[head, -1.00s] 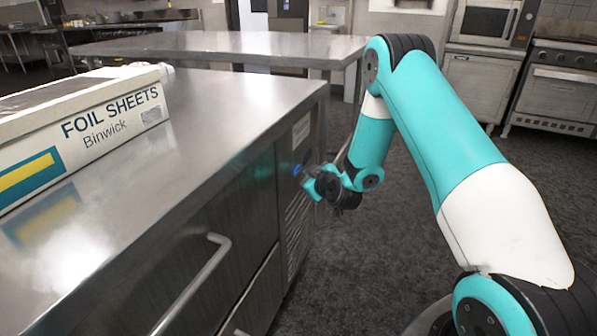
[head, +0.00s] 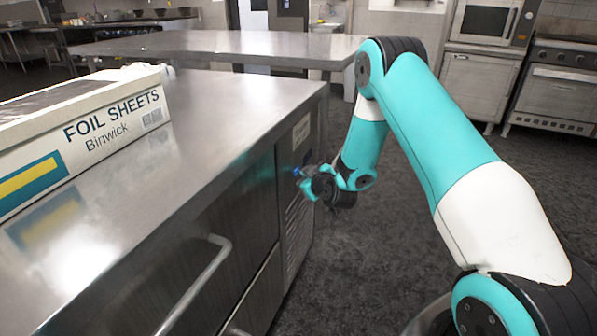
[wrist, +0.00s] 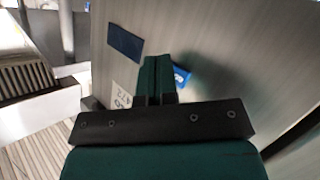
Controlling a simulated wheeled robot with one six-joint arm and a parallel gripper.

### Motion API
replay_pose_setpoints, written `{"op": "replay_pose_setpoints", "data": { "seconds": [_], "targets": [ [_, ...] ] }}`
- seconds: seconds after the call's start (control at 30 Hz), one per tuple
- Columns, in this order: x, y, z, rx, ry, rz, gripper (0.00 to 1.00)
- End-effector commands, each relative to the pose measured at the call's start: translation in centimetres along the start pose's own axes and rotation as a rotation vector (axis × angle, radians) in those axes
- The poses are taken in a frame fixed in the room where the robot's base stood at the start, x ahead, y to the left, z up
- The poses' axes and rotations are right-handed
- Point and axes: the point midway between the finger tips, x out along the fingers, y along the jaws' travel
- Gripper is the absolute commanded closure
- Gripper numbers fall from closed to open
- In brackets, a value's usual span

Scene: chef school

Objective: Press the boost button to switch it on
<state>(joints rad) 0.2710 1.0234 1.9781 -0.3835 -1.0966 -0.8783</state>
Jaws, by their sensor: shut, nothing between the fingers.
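A small blue button with white marking (wrist: 181,76) sits on the grey end panel of the steel counter. In the wrist view it is just right of my fingertips and partly hidden by them. In the head view the blue of the button (head: 297,170) shows at the tip of my gripper (head: 303,178). My gripper (wrist: 155,62) is shut and empty, its two green fingers together and pointing at the panel. I cannot tell whether the fingertips touch the panel or the button.
A dark blue rectangle (wrist: 125,42) and a white label (wrist: 122,97) are on the panel to the left of my fingers. A foil sheets box (head: 100,130) lies on the counter (head: 225,110). Open floor (head: 400,240) lies to the right of the counter.

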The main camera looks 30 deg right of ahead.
Motion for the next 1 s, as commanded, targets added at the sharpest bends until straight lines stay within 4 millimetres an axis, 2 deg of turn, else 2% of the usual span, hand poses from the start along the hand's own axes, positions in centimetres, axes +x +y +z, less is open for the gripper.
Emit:
{"op": "replay_pose_setpoints", "data": {
  "seconds": [0.57,1.0],
  "targets": [
    [0.22,-0.16,-0.08,-0.001,-0.001,0.000,1.00],
    [-0.57,0.42,0.56,-0.001,0.000,0.000,1.00]
  ]
}}
